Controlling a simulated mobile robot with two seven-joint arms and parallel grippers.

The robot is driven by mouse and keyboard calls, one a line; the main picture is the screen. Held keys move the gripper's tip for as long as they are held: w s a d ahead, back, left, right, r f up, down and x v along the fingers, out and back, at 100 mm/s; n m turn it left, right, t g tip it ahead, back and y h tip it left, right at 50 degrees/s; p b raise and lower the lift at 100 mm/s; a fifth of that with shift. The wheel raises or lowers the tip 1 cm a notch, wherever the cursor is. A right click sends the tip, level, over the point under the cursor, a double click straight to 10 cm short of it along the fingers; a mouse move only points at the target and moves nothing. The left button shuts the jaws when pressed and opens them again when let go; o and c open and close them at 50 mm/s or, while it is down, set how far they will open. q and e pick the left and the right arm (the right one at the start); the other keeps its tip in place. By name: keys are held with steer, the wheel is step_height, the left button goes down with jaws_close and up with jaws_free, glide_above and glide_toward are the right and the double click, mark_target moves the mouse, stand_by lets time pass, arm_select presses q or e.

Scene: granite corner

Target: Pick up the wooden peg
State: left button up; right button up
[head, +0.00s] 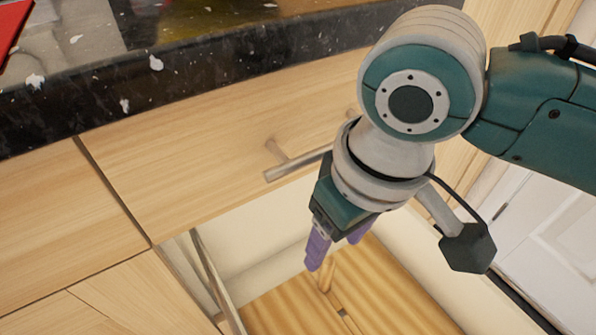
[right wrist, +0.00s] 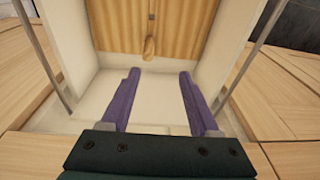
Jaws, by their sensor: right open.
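The wooden peg (head: 325,277) is a small light-brown piece on the wood-grained floor of an open drawer, just below my right gripper. In the right wrist view the peg (right wrist: 151,48) lies ahead of the fingers, near the edge of the wooden floor and roughly in line with the gap between them. My right gripper (head: 336,252) points down into the drawer with its purple fingers apart. In the right wrist view the gripper (right wrist: 159,74) is empty. One finger partly covers the area beside the peg in the head view. My left gripper is not in view.
The open drawer (head: 262,262) has pale walls and a metal rail (head: 212,270) along its left side. A closed drawer front with a bar handle (head: 292,166) is close behind my right gripper. A dark speckled countertop (head: 190,65) runs above, with a red item (head: 10,28) at its left.

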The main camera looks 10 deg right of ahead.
steer(key=b, duration=0.3)
glide_above(329, 262)
steer(key=s, duration=0.1)
step_height(329, 262, down, 5)
steer(key=shift+h, duration=0.3)
steer(key=f+b, duration=0.1)
steer(key=f, duration=0.1)
steer(key=f+b, duration=0.2)
steer(key=w+f+b, duration=0.1)
steer(key=f, duration=0.1)
steer(key=shift+f+b, duration=0.35)
steer(key=shift+b, duration=0.05)
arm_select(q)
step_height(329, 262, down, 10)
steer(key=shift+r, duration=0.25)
arm_select(e)
steer(key=shift+r, duration=0.1)
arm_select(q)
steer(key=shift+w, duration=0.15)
arm_select(e)
steer(key=shift+c, duration=0.4)
steer(key=c, duration=0.9)
jaws_close()
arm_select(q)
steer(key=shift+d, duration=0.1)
